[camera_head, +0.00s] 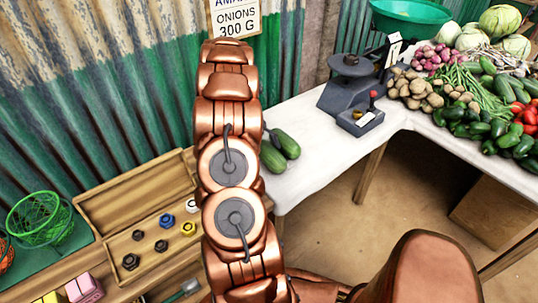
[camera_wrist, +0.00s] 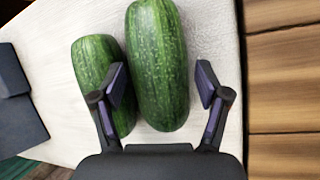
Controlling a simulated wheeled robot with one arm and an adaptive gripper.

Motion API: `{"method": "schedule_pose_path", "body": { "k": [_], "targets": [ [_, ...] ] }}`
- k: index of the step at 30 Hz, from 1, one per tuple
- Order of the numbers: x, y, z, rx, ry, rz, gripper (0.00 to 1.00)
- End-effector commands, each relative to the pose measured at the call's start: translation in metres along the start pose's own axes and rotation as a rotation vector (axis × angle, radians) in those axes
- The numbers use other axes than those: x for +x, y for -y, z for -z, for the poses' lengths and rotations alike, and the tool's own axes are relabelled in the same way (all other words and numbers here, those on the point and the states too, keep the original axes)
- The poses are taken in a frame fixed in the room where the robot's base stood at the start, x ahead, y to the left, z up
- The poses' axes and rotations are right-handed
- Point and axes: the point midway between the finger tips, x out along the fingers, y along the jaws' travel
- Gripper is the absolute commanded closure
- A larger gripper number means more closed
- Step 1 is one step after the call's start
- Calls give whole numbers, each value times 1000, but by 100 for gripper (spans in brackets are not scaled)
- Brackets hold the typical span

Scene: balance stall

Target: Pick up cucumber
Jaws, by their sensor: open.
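Two green cucumbers lie side by side on the white table (camera_head: 313,178). In the head view one cucumber (camera_head: 286,144) shows in full to the right of my arm, and the other cucumber (camera_head: 272,158) is partly hidden behind the arm. I cannot tell whether the fingers touch either cucumber.
A dark scale (camera_head: 350,82) stands behind the cucumbers. Piled vegetables, including potatoes (camera_head: 418,92), fill the right table. A wooden box with weights (camera_head: 140,200) and a green wire basket (camera_head: 38,220) are at the left. Bare white tabletop lies around the cucumbers.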

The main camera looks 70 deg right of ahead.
Motion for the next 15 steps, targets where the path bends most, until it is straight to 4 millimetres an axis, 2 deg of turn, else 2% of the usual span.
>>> {"method": "schedule_pose_path", "body": {
  "k": [6, 13, 15],
  "targets": [
    [26, 0, -2, -1, 3, 1, 25],
    [28, 0, -2, -1, 1, 0, 25],
    [28, 0, -2, -1, 1, 0, 32]
  ]
}}
